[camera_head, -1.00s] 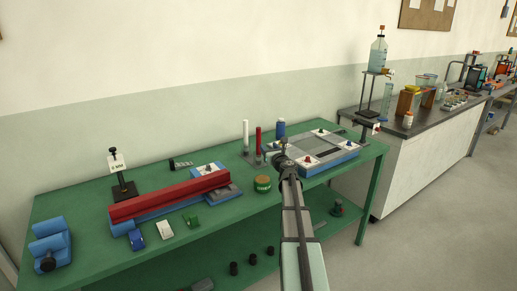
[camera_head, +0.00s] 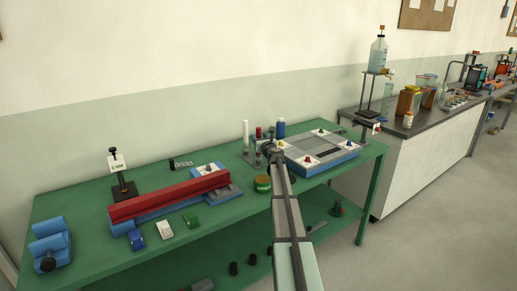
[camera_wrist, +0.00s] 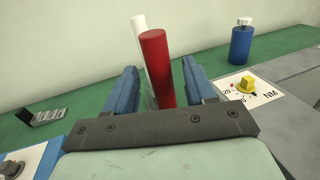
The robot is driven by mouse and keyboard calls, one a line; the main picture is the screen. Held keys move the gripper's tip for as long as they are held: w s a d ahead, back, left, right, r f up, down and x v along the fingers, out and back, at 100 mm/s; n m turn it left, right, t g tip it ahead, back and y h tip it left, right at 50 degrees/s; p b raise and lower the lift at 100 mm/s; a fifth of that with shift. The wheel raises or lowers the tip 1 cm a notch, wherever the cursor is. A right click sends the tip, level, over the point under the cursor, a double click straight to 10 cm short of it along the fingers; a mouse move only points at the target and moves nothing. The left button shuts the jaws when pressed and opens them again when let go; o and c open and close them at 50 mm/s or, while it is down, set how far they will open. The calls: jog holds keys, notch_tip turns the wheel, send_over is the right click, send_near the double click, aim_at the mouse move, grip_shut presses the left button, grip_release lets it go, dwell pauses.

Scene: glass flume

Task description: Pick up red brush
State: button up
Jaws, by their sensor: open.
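The red brush appears to be the upright red cylinder (camera_wrist: 157,70). In the wrist view it shows between the two blue fingers of my open gripper (camera_wrist: 160,85), with a gap on each side, and its lower end is hidden by the gripper's dark plate. I cannot tell how far it reaches between the fingers. In the head view only the top of the red brush (camera_head: 258,132) shows, just behind my gripper (camera_head: 266,147), which hides its lower part. It stands on a grey stand (camera_head: 248,158) beside a white upright rod (camera_head: 246,135).
The white rod stands close to the red brush. A blue bottle (camera_head: 281,129) and a panel with knobs (camera_head: 320,150) are to the right. A green round tin (camera_head: 262,184) sits in front. A long red bar (camera_head: 170,194) lies left on the green table (camera_head: 80,254).

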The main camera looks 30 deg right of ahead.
jog(key=shift+x, duration=1)
jog(key=shift+c, duration=0.4)
grip_shut()
